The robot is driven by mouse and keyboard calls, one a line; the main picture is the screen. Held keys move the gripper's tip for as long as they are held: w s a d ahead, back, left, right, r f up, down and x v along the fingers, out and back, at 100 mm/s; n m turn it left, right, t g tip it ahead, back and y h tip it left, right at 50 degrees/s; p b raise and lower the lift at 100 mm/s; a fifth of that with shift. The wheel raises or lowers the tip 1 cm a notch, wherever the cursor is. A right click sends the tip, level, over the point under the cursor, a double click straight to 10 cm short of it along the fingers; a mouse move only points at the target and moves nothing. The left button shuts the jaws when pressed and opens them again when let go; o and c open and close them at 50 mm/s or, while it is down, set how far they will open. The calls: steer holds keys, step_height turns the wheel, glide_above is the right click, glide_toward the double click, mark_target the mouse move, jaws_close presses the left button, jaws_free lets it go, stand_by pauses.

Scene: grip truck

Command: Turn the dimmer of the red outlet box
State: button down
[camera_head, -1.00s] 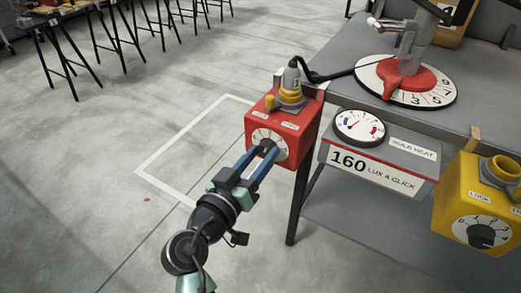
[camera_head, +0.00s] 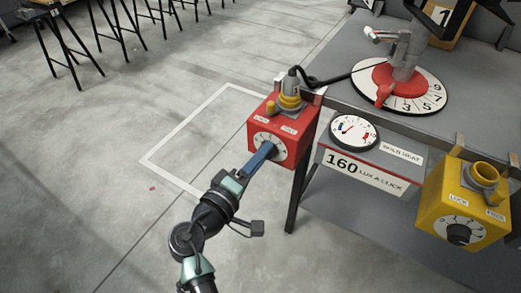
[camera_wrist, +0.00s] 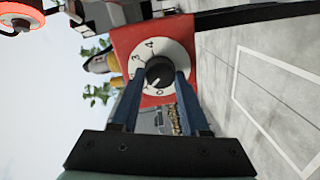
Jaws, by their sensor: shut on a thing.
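The red outlet box (camera_head: 303,132) hangs at the left end of the grey bench, with a yellow-collared plug on top. Its white numbered dial (camera_head: 261,137) faces my arm. My gripper (camera_head: 268,150) reaches it from the front, its fingers seen nearly edge-on and covering the knob in the head view. In the wrist view, the black dimmer knob (camera_wrist: 159,71) sits between the two blue fingers of my gripper (camera_wrist: 161,76), which is shut on it. The red box (camera_wrist: 124,40) and numbers around the knob also show there.
A yellow outlet box (camera_head: 435,205) with its own dial hangs further right. Between them are a round gauge (camera_head: 352,133) and a "160 LUX A CLICK" sign (camera_head: 362,172). A lamp on a red numbered turntable (camera_head: 410,90) stands on the bench.

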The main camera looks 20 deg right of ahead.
steer(key=shift+f+n+h+p, duration=0.15)
steer(key=shift+n+h+p, duration=0.15)
steer(key=shift+n+p, duration=2.9)
steer(key=shift+n+b, duration=0.9)
steer(key=shift+n, duration=0.2)
steer(key=shift+c, duration=2)
jaws_free()
steer(key=shift+a, duration=0.1)
steer(key=p+v, duration=0.1)
steer(key=v, duration=1.2)
